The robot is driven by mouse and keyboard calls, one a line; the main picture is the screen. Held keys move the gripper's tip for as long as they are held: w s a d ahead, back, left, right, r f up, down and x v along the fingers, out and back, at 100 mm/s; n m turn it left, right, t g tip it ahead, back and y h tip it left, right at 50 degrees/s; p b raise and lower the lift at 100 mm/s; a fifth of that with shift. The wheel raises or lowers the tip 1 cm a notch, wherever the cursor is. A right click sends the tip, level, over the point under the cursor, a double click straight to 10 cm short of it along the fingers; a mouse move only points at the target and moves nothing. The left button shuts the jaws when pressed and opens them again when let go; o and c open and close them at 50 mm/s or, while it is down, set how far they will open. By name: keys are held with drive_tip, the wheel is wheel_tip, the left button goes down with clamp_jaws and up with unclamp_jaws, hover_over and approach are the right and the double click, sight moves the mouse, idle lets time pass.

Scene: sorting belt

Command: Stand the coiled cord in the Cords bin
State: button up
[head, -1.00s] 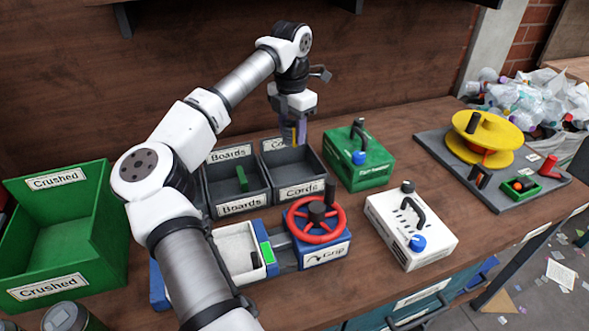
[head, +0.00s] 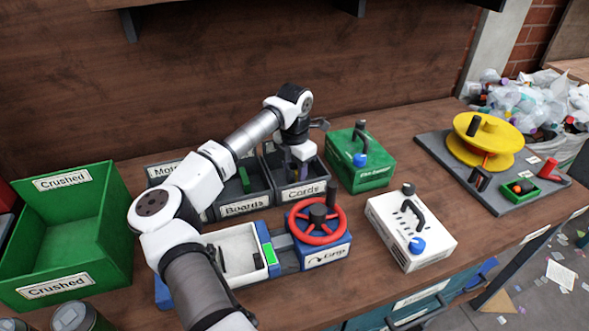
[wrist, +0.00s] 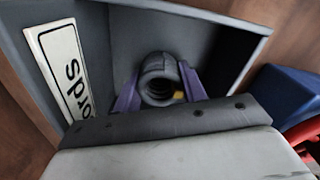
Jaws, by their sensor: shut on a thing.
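The Cords bin (head: 303,190) is a grey open bin with a white label on its front, right of the Boards bin. My gripper (head: 301,170) points down inside it. The wrist view shows my gripper's purple fingers (wrist: 160,88) on both sides of the coiled cord (wrist: 158,70), shut on it. The cord is a dark grey ring-like coil with a small yellow bit beside it. It is within the bin's walls (wrist: 238,55). The head view hides the cord, and I cannot tell whether it touches the bin floor.
The Boards bin (head: 244,208) stands close on the left. A green handled case (head: 372,178) is close on the right. A red wheel (head: 333,232) on a blue fixture stands in front. A white handled case (head: 388,222) lies front right, with bare wood around it.

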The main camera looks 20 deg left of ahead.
sight(295, 166)
drive_tip(key=shift+f, duration=0.25)
drive_tip(key=o, duration=1)
drive_tip(key=shift+r, duration=0.1)
wheel_tip(295, 166, up, 12)
drive_tip(key=shift+r+b, duration=0.2)
drive_tip(key=shift+b, duration=0.55)
